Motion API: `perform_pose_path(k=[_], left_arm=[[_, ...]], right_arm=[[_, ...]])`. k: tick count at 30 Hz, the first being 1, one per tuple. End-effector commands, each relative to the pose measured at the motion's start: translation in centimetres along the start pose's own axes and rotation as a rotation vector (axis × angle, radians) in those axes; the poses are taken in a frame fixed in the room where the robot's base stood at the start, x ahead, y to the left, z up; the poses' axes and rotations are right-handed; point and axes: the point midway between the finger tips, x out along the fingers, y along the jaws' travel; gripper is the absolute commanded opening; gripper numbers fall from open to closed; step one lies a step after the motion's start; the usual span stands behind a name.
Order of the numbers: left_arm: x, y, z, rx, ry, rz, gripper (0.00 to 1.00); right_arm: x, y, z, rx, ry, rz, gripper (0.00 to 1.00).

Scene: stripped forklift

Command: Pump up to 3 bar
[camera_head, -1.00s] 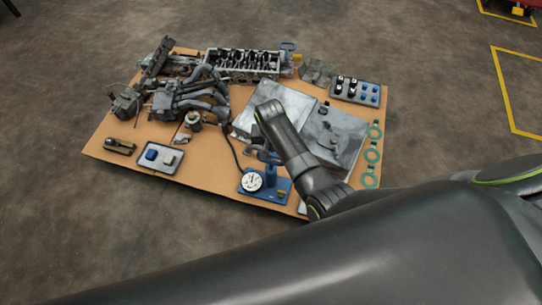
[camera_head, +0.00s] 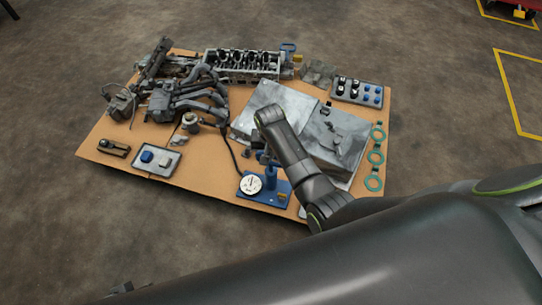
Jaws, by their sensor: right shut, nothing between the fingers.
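The blue hand pump (camera_head: 271,188) stands at the front edge of the cardboard-brown work mat, with a round white gauge (camera_head: 250,184) at its left. The gauge's needle is too small to read. A black hose (camera_head: 231,148) runs from the pump up toward a small metal canister (camera_head: 190,121). My right arm reaches in from the right. My right gripper (camera_head: 262,157) is shut and empty, close above the pump's top by its handle. The wrist partly hides the fingers, and I cannot tell whether they touch the handle. My left gripper is not recognisable in view.
The brown mat (camera_head: 215,190) also bears a cylinder head (camera_head: 242,65), a manifold (camera_head: 200,98), grey metal plates (camera_head: 335,135), green rings (camera_head: 375,157) and trays of small parts (camera_head: 357,92). Open floor surrounds it. My dark arm fills the foreground.

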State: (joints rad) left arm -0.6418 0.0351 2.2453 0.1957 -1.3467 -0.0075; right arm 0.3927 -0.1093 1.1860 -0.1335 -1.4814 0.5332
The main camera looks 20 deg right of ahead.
Motion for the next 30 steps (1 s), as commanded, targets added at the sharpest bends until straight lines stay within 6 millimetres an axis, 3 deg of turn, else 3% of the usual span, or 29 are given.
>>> perform_pose_path(k=[11, 22, 30], left_arm=[[0.2, 0.0, 0.1, 0.0, 0.0, 0.0, 0.0], [2.8, -0.3, 0.8, 0.0, 0.0, 0.0, 0.0], [1.7, -0.2, 0.5, 0.0, 0.001, 0.0, 0.0]], right_arm=[[0.4, 0.0, 0.0, 0.0, 0.001, 0.001, 0.0], [4.7, 0.1, 0.5, 0.0, 0.0, 0.002, 0.0], [3.8, 0.1, 0.7, 0.001, -0.001, 0.002, 0.0]])
